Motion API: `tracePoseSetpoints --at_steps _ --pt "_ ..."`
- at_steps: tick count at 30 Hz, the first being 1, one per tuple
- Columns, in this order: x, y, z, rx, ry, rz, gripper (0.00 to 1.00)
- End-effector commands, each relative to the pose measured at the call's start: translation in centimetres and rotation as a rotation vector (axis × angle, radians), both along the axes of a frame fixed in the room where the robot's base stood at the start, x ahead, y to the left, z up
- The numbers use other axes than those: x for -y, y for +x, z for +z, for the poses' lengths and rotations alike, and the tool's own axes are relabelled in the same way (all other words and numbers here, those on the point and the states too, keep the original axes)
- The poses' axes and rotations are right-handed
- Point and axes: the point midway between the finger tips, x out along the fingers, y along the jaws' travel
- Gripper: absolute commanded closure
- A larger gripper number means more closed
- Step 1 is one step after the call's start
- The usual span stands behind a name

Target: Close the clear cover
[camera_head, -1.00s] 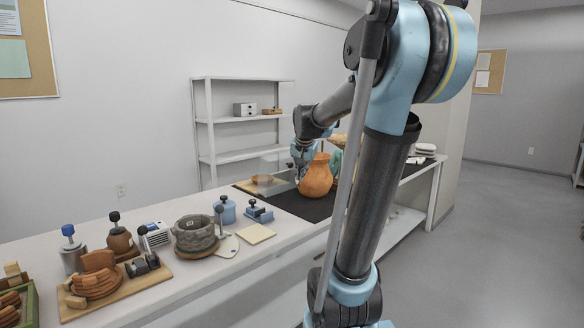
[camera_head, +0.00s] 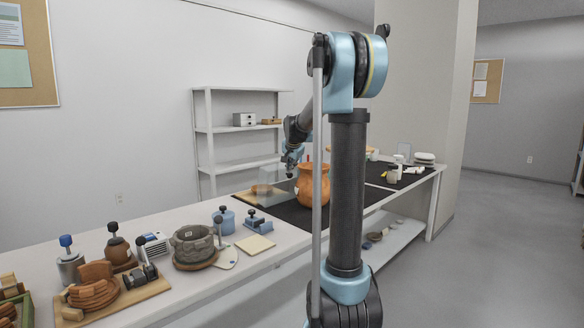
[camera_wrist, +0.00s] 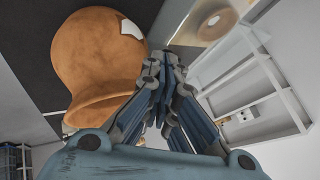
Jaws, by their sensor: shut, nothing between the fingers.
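The clear cover (camera_head: 274,188) is a see-through panel over a wooden board with a small brown piece, on the counter left of the orange jar (camera_head: 312,186). Its faint outline makes its exact tilt hard to tell. In the wrist view the cover (camera_wrist: 196,32) shows at the top, with a round brown piece behind it. My gripper (camera_head: 290,172) is above the counter, between the cover and the jar in the head view. In the wrist view my gripper (camera_wrist: 164,58) has its fingers together and empty, close beside the jar (camera_wrist: 95,55).
A grey stone-like pot (camera_head: 193,246), blue tools (camera_head: 223,219) and a flat pale pad (camera_head: 255,245) stand on the nearer counter. A white shelf (camera_head: 235,130) is against the back wall. A dark mat (camera_head: 290,212) lies under the jar.

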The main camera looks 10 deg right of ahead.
Motion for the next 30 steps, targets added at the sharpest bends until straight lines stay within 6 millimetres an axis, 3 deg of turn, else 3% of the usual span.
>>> tracePoseSetpoints --at_steps 13,30 --pt "0.2 3.4 -4.2 -0.001 -0.001 0.0 1.0" --pt "0.6 4.0 -4.8 -0.001 -0.002 -0.001 1.0"
